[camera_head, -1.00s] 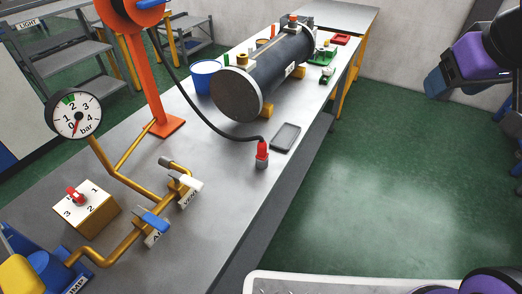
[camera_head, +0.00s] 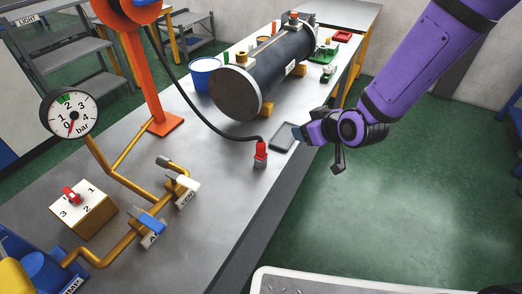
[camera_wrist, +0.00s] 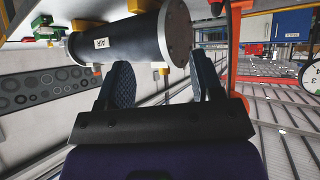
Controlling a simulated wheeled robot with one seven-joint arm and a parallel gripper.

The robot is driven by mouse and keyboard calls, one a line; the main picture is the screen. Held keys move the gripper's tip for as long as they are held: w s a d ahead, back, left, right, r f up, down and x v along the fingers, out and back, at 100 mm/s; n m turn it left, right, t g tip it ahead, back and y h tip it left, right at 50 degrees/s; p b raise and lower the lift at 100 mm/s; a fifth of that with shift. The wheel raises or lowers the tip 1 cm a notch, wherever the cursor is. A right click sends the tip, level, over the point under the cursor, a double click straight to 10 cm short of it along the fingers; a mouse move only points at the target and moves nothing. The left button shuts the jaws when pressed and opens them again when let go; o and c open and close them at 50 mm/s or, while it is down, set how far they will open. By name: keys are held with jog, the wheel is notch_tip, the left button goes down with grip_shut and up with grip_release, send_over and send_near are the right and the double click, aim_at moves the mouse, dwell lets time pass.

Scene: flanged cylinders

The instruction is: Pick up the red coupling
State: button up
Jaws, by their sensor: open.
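The red coupling (camera_head: 261,148) stands upright in a grey holder on the bench, with a black hose (camera_head: 206,122) running from its top up to the orange stand. I cannot make out the coupling in the wrist view.
The dark flanged cylinder (camera_head: 263,72) lies behind the coupling and also shows in the wrist view (camera_wrist: 125,40). Valve pipes (camera_head: 140,225) and a gauge (camera_head: 69,113) stand at left. Bare bench lies in front.

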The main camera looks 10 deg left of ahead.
aim_at(257, 145)
jog(key=a+f+y, duration=0.1)
jog(key=a+f, duration=0.4)
jog(key=a+f+y, duration=0.1)
jog(key=a+f, duration=0.3)
jog(key=a, duration=0.1)
jog(key=shift+a+f+y, duration=0.4)
jog(key=shift+w+x, duration=0.25)
jog(key=shift+x, duration=2.35)
jog(key=shift+d+r, duration=0.1)
jog(key=shift+r, duration=0.1)
jog(key=c, duration=1)
